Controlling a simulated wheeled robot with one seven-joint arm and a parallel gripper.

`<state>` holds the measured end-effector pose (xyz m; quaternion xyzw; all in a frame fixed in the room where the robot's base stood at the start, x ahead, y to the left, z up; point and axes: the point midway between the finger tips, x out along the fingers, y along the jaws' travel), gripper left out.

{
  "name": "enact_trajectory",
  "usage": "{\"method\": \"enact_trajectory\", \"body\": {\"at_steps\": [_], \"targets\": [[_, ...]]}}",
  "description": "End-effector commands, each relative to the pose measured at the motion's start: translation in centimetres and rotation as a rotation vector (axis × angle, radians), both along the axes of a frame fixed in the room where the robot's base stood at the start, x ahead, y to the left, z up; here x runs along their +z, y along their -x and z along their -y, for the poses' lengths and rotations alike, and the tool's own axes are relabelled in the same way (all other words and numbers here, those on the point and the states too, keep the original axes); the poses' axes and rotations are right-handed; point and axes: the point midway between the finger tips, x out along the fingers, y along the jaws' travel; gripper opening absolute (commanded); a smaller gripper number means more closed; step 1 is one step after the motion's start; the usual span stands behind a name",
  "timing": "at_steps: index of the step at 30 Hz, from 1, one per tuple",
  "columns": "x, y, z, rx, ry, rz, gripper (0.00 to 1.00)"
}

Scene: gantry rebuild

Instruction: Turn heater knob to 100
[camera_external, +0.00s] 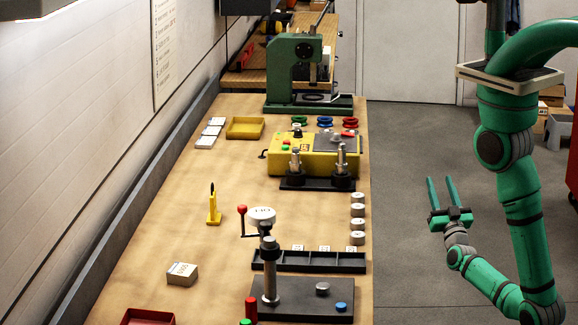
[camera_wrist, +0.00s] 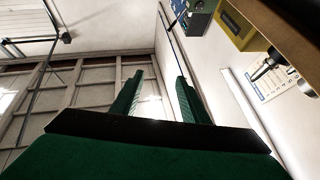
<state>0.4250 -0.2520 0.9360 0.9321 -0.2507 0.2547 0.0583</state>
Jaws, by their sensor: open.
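A yellow box (camera_external: 318,164) with a dark top plate (camera_external: 336,141) stands on the bench past its middle. It looks like the heater. Small knobs or buttons show on its top left, with a green one (camera_external: 285,149) among them. The knob's setting is too small to read. My gripper (camera_external: 441,180) is open and empty, fingers pointing up, over the floor right of the bench. It is well apart from the yellow box. In the wrist view my gripper's two green fingers (camera_wrist: 158,80) stand apart with nothing between them.
A black stand with two metal posts (camera_external: 342,157) is in front of the yellow box. A green press (camera_external: 293,68) stands behind it. A post stand (camera_external: 270,270) is nearer. Floor between bench and arm is clear.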

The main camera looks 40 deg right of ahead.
Motion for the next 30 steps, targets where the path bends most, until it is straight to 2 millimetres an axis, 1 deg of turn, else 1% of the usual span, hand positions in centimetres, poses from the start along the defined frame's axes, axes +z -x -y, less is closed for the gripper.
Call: {"method": "enact_trajectory", "body": {"at_steps": [1, 6, 12, 16, 20, 24, 30], "targets": [[0.9, -0.8, 1.7, -0.04, -0.006, 0.047, 0.41], [3.2, -2.2, 7.4, -0.187, -0.036, 0.185, 0.41], [5.3, -2.8, 13.9, -0.371, -0.108, 0.341, 0.41], [6.0, -2.9, 17.8, -0.494, -0.175, 0.434, 0.41], [6.2, -2.8, 21.2, -0.616, -0.259, 0.519, 0.41], [5.7, -2.9, 24.4, -0.746, -0.373, 0.6, 0.41], [4.1, -3.6, 27.6, -0.921, -0.573, 0.689, 0.41]]}}
